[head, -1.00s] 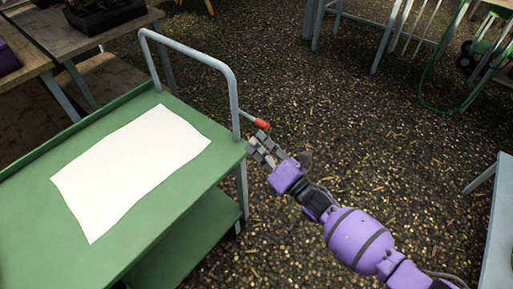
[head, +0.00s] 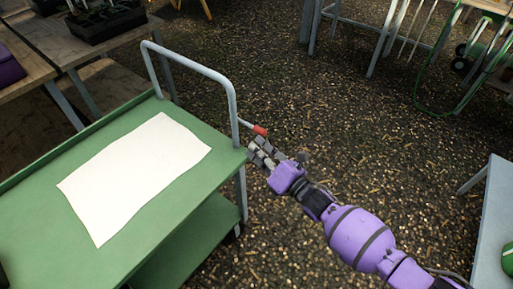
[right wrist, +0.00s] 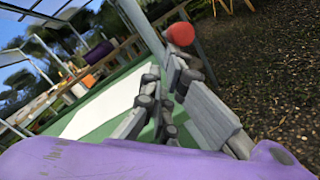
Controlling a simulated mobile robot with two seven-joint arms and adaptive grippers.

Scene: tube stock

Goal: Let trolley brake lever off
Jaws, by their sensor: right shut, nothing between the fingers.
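The green trolley (head: 60,215) stands at the left in the head view, with a grey tube handle (head: 232,100) at its far end. The brake lever (head: 259,130) is a short grey rod with a red tip, sticking out to the right from the handle's near post. The red tip also shows in the right wrist view (right wrist: 180,34), just beyond the fingers. My right gripper (head: 258,149) is shut and empty, just below and in front of the red tip. Whether it touches the lever I cannot tell. My left gripper is not in view.
A white sheet (head: 135,175) lies on the trolley top. Wooden tables (head: 100,45) stand at the back left, and a pale table (head: 490,225) is at the right edge. A green hose (head: 425,95) hangs at the top right. The gravel floor between is open.

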